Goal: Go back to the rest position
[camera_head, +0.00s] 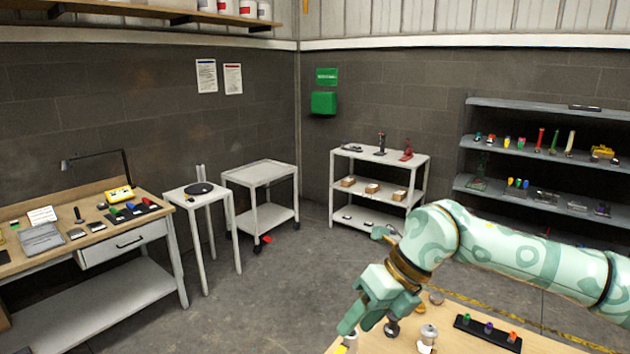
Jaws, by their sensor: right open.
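My right arm comes in from the right, and its green right gripper (368,316) hangs over the near wooden table (465,342) at the bottom. The gripper is open, and I see nothing held in it. A small dark-based metal piece (392,328) stands close by the fingers; I cannot tell whether they touch it. A silver and white cup-like piece (427,338) stands on the table to the right of the gripper. My left gripper is out of view.
A black rack (487,333) with coloured pegs lies on the near table. A workbench (120,233) with tools, a small stand (200,196), a grey cart (262,173) and shelves (545,115) line the walls. The middle floor is clear.

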